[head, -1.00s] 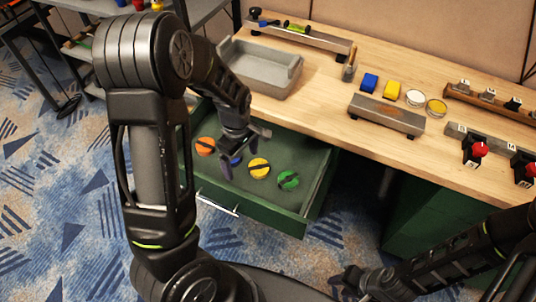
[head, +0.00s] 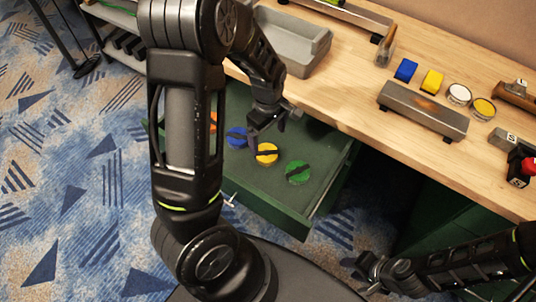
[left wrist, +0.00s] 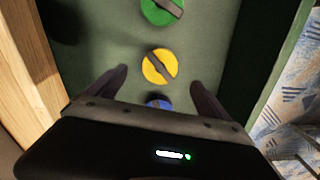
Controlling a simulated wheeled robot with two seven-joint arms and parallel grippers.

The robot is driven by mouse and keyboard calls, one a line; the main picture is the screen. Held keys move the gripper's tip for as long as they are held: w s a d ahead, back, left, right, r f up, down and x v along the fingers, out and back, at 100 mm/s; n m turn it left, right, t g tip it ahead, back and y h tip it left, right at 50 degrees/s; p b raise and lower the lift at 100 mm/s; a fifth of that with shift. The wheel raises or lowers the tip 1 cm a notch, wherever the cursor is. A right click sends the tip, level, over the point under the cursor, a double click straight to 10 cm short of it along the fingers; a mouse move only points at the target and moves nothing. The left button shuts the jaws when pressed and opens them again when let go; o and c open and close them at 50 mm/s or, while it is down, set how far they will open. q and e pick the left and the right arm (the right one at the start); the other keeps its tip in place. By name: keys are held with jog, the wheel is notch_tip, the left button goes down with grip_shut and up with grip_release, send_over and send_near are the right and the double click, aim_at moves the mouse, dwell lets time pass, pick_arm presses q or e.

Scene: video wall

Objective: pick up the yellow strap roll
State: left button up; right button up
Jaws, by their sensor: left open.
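The yellow strap roll (head: 267,153), a round disc with a dark band across it, lies in the open green drawer between a blue roll (head: 237,137) and a green roll (head: 299,172). My left gripper (head: 266,127) is open and empty over the drawer, just above the yellow roll. In the left wrist view the yellow roll (left wrist: 154,66) lies beyond and between the two spread fingers, with the green roll above it and the blue roll partly hidden by my gripper. My right gripper (head: 367,274) is at the lower right, away from the drawer; its jaws are unclear.
The drawer (head: 334,178) has raised walls, and an orange roll (head: 213,122) is partly hidden behind my left arm. The wooden worktop (head: 350,98) above holds a grey tray (head: 312,52), a grey stand (head: 424,110), blue and yellow blocks and round tins.

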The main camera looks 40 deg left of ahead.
aim_at(268, 153)
pick_arm(q)
jog(key=shift+f, duration=1.3)
notch_tip(268, 153, down, 5)
jog(key=shift+f, duration=0.1)
jog(key=shift+s, duration=0.1)
jog(key=shift+c, duration=0.2)
jog(key=c, duration=1.7)
jog(key=shift+o, duration=0.2)
